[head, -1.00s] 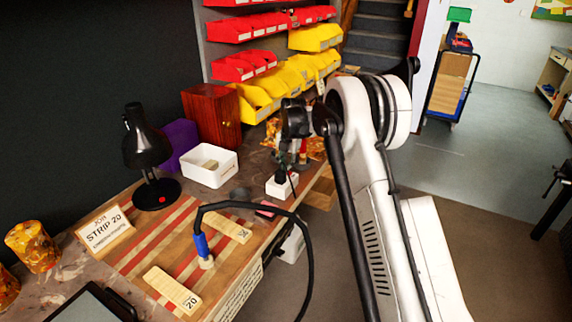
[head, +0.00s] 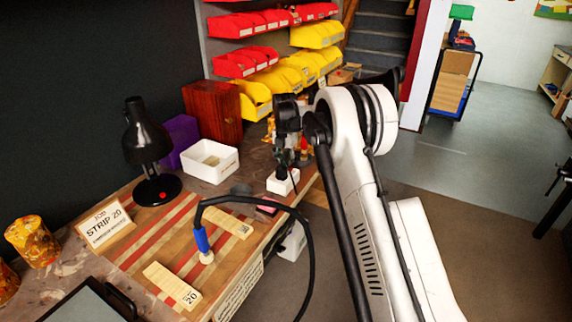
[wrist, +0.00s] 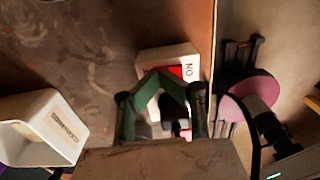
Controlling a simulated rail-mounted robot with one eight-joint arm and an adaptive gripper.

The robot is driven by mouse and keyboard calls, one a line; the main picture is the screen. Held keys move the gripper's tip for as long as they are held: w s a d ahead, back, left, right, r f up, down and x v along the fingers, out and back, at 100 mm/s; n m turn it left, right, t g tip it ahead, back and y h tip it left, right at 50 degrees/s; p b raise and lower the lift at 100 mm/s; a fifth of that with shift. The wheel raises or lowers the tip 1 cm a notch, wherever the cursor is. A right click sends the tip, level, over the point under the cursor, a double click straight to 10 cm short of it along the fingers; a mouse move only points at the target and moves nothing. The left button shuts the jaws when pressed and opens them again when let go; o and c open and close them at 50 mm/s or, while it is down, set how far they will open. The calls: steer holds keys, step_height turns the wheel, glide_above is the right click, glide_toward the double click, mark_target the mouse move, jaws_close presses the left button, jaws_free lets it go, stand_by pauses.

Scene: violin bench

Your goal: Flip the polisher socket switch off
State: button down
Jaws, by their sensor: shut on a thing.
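The polisher socket (head: 283,184) is a small white box near the bench's right edge. In the wrist view the white socket (wrist: 165,55) shows lettering reading ON and a red switch (wrist: 188,72), partly covered by my fingers. A dark plug-like shape (wrist: 177,112) shows between the green finger links. My gripper (wrist: 163,74) has its green fingers drawn together over the switch; the exact contact at the tips is hidden. In the head view my gripper (head: 287,168) points down just above the socket, with its tips hard to make out.
A white tray (head: 210,160) stands left of the socket, also in the wrist view (wrist: 45,130). A pink disc (wrist: 250,95) lies beyond the bench edge. A black cable (head: 305,250) with a blue handle (head: 201,240) arches over the striped board (head: 130,260). Yellow bins stand behind.

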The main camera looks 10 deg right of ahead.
steer(key=shift+s+d+f, duration=0.1)
steer(key=shift+s, duration=0.05)
steer(key=shift+s+d, duration=0.4)
step_height(320, 180, up, 14)
steer(key=w+a+r+p, duration=0.1)
steer(key=a+p, duration=0.1)
steer(key=s+r+m+t, duration=0.2)
steer(key=s+r+m, duration=0.6)
steer(key=s+r, duration=0.4)
steer(key=s+d+r+m+t, duration=0.1)
steer(key=s+r+m+t, duration=0.2)
steer(key=s+m, duration=1.7)
steer(key=s+f+t, duration=0.1)
steer(key=s+f, duration=0.3)
steer(key=s, duration=0.6)
steer(key=s+f+t, duration=0.1)
steer(key=s+f, duration=0.3)
steer(key=s, duration=0.5)
steer(key=shift+s+d+f, duration=0.15)
steer(key=shift+s+d, duration=0.1)
steer(key=shift+s, duration=0.1)
